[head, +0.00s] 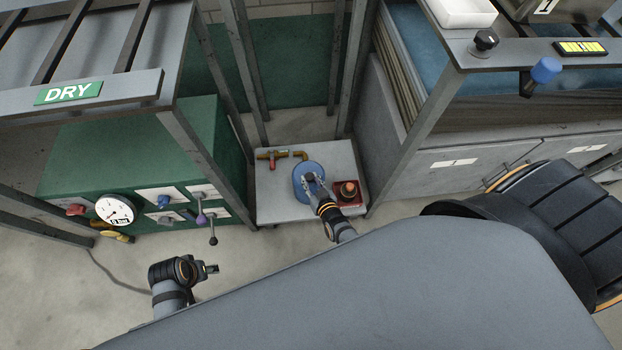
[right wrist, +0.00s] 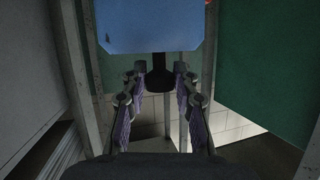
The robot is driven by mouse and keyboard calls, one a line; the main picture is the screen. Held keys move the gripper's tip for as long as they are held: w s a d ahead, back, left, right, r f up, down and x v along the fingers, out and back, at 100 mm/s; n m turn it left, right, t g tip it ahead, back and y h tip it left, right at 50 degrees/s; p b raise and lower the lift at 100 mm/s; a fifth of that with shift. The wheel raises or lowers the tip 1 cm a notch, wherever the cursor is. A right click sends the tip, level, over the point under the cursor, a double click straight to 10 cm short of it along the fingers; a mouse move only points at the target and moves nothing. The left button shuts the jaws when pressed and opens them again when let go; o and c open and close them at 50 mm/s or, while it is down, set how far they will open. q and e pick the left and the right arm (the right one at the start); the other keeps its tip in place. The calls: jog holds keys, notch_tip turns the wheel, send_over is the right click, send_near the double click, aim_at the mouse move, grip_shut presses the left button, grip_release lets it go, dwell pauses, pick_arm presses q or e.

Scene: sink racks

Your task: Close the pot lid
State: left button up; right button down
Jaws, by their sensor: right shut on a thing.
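A round blue piece (head: 299,187), which looks like the pot or its lid, is over the small grey table. The right wrist view shows its blue face (right wrist: 150,25) with a black knob (right wrist: 160,76). My right gripper (head: 314,180) is shut on the knob, and it also shows in the right wrist view (right wrist: 160,84). I cannot tell whether the blue piece rests on anything; its underside is hidden. My left gripper (head: 212,268) is low at the left, away from the table, apparently empty; its jaws are too small to read.
A green cabinet (head: 130,165) stands left, a grey cabinet (head: 450,162) right. Rack posts (head: 352,75) rise close behind.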

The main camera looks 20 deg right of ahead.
jog(key=shift+s+a+f, duration=0.1)
jog(key=shift+s+f, duration=0.2)
jog(key=shift+f, duration=0.1)
jog(key=c, duration=1.3)
grip_release()
jog(key=shift+o, duration=1.4)
jog(key=shift+w, duration=0.1)
jog(key=shift+r, duration=0.1)
jog(key=shift+w, duration=0.1)
jog(key=v, duration=1.2)
